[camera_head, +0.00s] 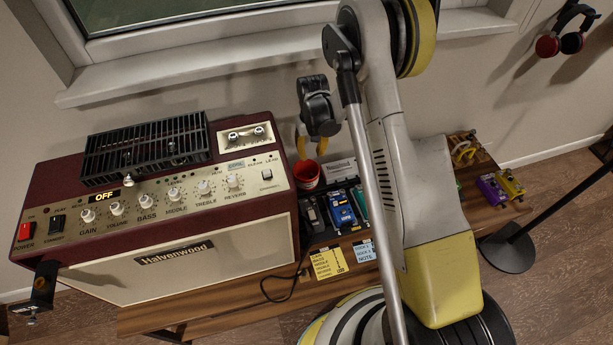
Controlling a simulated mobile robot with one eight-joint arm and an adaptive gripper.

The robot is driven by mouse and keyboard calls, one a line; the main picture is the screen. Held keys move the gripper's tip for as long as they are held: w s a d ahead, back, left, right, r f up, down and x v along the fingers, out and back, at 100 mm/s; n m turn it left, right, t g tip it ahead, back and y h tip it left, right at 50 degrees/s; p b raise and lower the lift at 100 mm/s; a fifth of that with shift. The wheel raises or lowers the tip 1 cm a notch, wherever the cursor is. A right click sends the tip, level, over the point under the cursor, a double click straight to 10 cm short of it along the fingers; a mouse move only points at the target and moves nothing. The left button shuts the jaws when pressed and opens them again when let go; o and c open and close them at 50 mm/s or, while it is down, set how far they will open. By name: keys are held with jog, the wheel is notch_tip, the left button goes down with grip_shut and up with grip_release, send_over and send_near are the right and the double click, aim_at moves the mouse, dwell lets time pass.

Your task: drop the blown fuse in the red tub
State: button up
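The red tub (306,179) stands just right of the amplifier, near the back of the wooden bench. My gripper (311,151) is above the tub with its yellow fingers pointing down. The two fingers show apart, with a gap between them, and I see nothing held there. The exact height of the fingertips over the tub is hard to tell. I cannot make out the blown fuse anywhere; the inside of the tub is mostly dark and too small to read.
The maroon amplifier (180,275), switched to OFF, fills the left of the bench, with a black grille (145,148) on top. Several pedals, including a blue one (341,209), stand right of the tub. Yellow notes (328,262) lie in front. A window sill (200,68) is behind.

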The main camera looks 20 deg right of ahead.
notch_tip(320, 180, up, 10)
jog(key=shift+r, duration=0.25)
dwell(0.4)
jog(key=s+a+r+t, duration=0.1)
jog(key=s+r+t, duration=0.4)
jog(key=s+r, duration=1.4)
jog(key=s+r+t, duration=0.1)
jog(key=s+t, duration=0.1)
jog(key=s, duration=0.5)
jog(key=shift+a+r, duration=0.35)
jog(key=shift+a, duration=0.1)
